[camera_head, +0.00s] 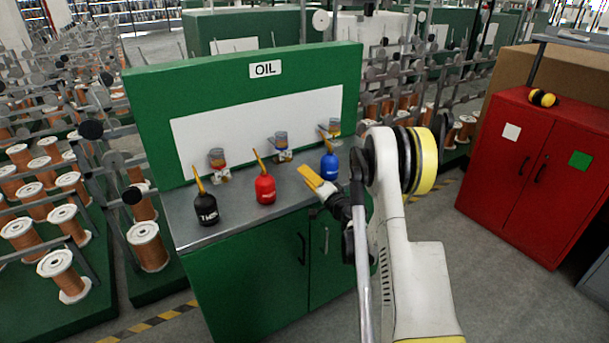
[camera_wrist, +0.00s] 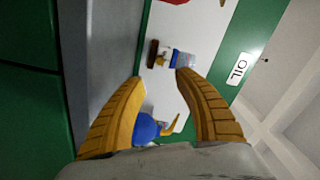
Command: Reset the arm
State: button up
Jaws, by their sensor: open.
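My arm reaches out from the lower right in the head view. My gripper (camera_head: 314,179) is above the front right part of the metal worktop (camera_head: 238,209), with its yellow fingers apart. In the wrist view my gripper (camera_wrist: 160,76) shows both fingers spread with nothing held between them. A blue oil can (camera_head: 329,168) stands on the worktop just behind my gripper. The blue can (camera_wrist: 147,129) also shows in the wrist view beyond the fingers, partly hidden. A red oil can (camera_head: 265,190) and a black one (camera_head: 204,211) stand to the left.
A green backboard with an OIL sign (camera_head: 265,69) rises behind the worktop. Racks of copper spools (camera_head: 60,270) fill the left. A red cabinet (camera_head: 500,150) stands right, with open floor between.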

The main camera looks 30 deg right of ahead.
dwell(0.3)
jog(key=s+a+r+n+g+y, duration=0.3)
jog(key=a+r+n, duration=0.2)
jog(key=a+r, duration=0.75)
jog(key=s+a+r+n+g, duration=0.2)
jog(key=s+a+n+g, duration=0.1)
jog(key=s+a, duration=0.65)
jog(key=s+a+f+n+g+h, duration=0.1)
jog(key=s+n+g, duration=0.1)
jog(key=s, duration=1.1)
jog(key=s+a+f+n+g+h, duration=0.2)
jog(key=s+g, duration=0.1)
jog(key=s, duration=1)
jog(key=shift+s+a+f+n+h, duration=0.2)
jog(key=shift+s+f+n+h, duration=0.05)
jog(key=shift+n+h, duration=0.05)
